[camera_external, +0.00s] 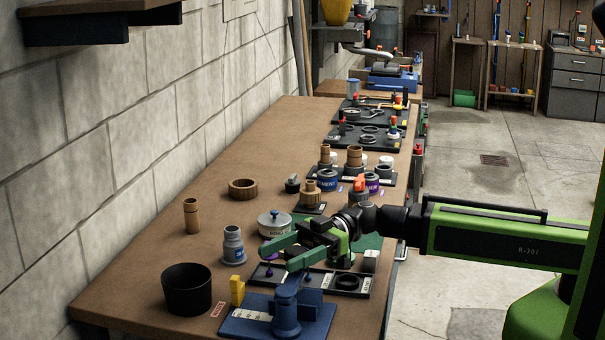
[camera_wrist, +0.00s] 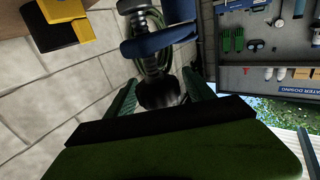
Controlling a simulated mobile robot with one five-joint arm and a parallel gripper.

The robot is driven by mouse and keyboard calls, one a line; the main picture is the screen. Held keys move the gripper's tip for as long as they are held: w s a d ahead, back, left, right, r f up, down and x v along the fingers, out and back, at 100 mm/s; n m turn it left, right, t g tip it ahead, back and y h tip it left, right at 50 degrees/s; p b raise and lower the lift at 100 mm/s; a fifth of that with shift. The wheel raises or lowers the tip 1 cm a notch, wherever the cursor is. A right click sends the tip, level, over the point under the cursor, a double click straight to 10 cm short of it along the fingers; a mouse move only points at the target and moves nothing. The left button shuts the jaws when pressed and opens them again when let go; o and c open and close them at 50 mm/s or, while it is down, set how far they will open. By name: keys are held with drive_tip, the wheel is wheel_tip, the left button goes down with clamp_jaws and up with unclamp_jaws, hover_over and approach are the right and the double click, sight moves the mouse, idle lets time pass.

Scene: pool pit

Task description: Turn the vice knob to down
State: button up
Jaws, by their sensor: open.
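The blue vice (camera_external: 286,312) stands on a blue base plate (camera_external: 245,326) at the near end of the bench. In the wrist view, blue vice parts (camera_wrist: 160,40) show at the top, with a ridged, shiny shaft below them. A dark round knob (camera_wrist: 160,95) appears at the lower end of that shaft. My gripper (camera_external: 278,256) is open, with its green fingers pointing left just above and behind the vice. In the wrist view my gripper (camera_wrist: 160,97) has a finger on each side of the dark knob. I cannot tell whether either finger touches it.
A yellow block (camera_external: 237,291) and a black cup (camera_external: 187,289) stand left of the vice. A black tray (camera_external: 378,284) lies behind it, and a grey-blue bottle (camera_external: 233,246) stands farther left. The stone wall bounds the bench's left side.

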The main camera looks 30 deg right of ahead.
drive_tip(key=n+g+h, duration=0.1)
drive_tip(key=n+g, duration=0.1)
drive_tip(key=g, duration=0.2)
drive_tip(key=shift+a+n, duration=0.1)
drive_tip(key=shift+n, duration=0.2)
drive_tip(key=v, duration=1.7)
drive_tip(key=w+d+r+m+t+p, duration=0.2)
drive_tip(key=w+d+m+t, duration=0.1)
drive_tip(key=w+d, duration=0.2)
drive_tip(key=w+d+r+m+t+y+p, duration=0.1)
drive_tip(key=w+d+r+m+t+p, duration=0.1)
drive_tip(key=w+d, duration=0.3)
drive_tip(key=w+m+t, duration=0.1)
drive_tip(key=w, duration=0.2)
drive_tip(key=shift+w+r, duration=0.3)
drive_tip(key=shift+d, duration=0.1)
